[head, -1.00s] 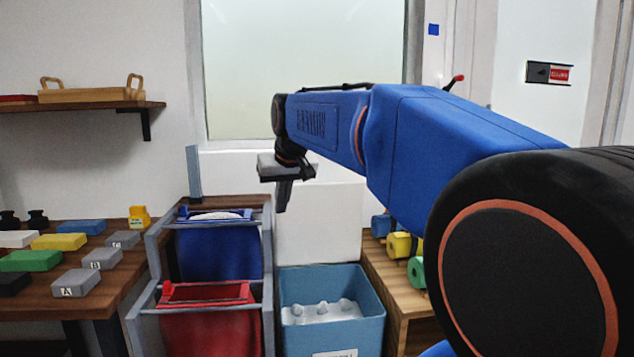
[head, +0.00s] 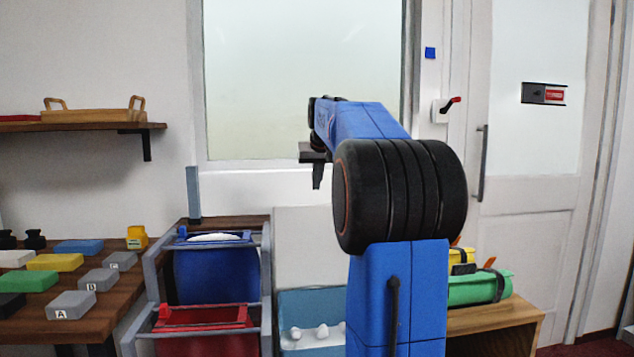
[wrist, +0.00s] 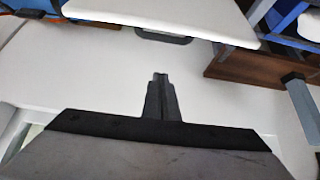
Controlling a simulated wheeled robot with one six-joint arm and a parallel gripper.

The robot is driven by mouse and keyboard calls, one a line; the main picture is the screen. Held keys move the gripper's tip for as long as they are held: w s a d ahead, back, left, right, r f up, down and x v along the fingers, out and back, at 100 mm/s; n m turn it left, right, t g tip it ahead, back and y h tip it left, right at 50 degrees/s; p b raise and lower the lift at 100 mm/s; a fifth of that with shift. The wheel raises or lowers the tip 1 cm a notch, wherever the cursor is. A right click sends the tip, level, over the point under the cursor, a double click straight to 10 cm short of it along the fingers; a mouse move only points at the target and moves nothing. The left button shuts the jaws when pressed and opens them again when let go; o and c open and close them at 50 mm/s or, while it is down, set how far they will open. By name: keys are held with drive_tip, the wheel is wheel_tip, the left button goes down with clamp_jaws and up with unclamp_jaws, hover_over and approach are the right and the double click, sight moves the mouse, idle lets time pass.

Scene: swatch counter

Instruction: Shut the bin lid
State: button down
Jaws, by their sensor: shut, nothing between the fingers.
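A white panel (head: 305,240) stands behind the teal bin (head: 310,297) in the head view. It looks like the bin's raised lid, but its hinge is hidden. In the wrist view a white slab (wrist: 165,12) with a dark handle on its edge fills the top, apparently this same panel. My arm hides the right part of the bin.
A grey rack holds a blue bin (head: 215,275) and a red bin (head: 205,318) left of the teal bin. A grey post (head: 194,195) rises behind it. A wooden bench (head: 500,318) with green and yellow items stands right. A table with blocks (head: 72,305) is far left.

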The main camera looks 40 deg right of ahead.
drive_tip(key=x, duration=0.7)
drive_tip(key=shift+s+a+f, duration=0.2)
drive_tip(key=shift+s+a, duration=0.35)
drive_tip(key=shift+s, duration=0.3)
drive_tip(key=shift+s+a+f, duration=0.15)
drive_tip(key=shift+s+a, duration=0.4)
drive_tip(key=shift+s, duration=0.3)
drive_tip(key=shift+s+a, duration=0.1)
